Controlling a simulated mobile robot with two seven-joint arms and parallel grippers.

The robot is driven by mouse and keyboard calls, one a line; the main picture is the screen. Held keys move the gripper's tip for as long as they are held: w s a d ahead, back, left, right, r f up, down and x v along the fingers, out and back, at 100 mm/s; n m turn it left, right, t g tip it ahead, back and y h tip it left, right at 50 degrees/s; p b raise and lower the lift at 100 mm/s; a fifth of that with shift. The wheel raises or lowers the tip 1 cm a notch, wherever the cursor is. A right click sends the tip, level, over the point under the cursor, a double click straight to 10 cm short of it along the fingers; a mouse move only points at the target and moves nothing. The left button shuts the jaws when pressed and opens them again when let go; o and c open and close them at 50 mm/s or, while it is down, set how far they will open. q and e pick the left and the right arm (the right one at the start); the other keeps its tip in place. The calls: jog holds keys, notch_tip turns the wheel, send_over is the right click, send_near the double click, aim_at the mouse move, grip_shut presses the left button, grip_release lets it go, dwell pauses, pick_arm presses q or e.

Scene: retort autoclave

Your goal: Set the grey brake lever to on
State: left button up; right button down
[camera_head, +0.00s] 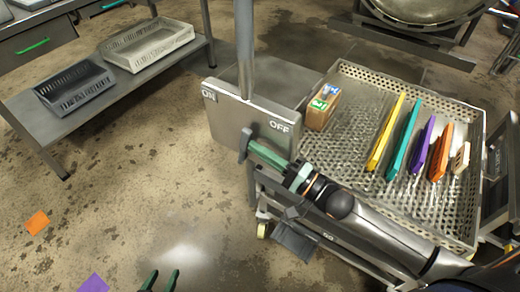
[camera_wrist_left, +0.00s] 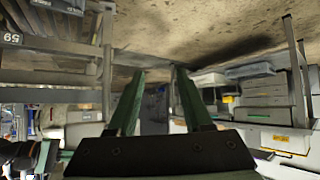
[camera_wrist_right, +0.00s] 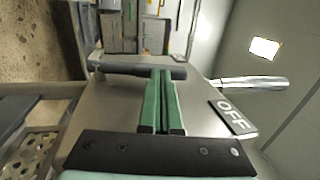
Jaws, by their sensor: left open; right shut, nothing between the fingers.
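The grey brake lever (camera_head: 244,145) stands out from the front of a metal box (camera_head: 232,118), between the ON label (camera_head: 209,95) and the OFF label (camera_head: 279,127). In the right wrist view the lever (camera_wrist_right: 130,69) is a dark grey bar across the fingertips. My right gripper (camera_head: 256,149) is shut and empty, its green fingertips right at the lever; whether they touch it I cannot tell. It also shows in the right wrist view (camera_wrist_right: 161,75). My left gripper (camera_head: 161,279) is open and empty, low in the head view, away from the lever.
A perforated tray cart (camera_head: 345,150) stands at the right, with a small box (camera_head: 322,106) and several coloured upright pieces. A low bench (camera_head: 110,88) at the left holds two baskets. A post (camera_head: 244,50) rises at the metal box. The floor at the left is mostly clear.

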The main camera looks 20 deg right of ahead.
aim_at(250, 139)
jog(key=shift+r, duration=0.1)
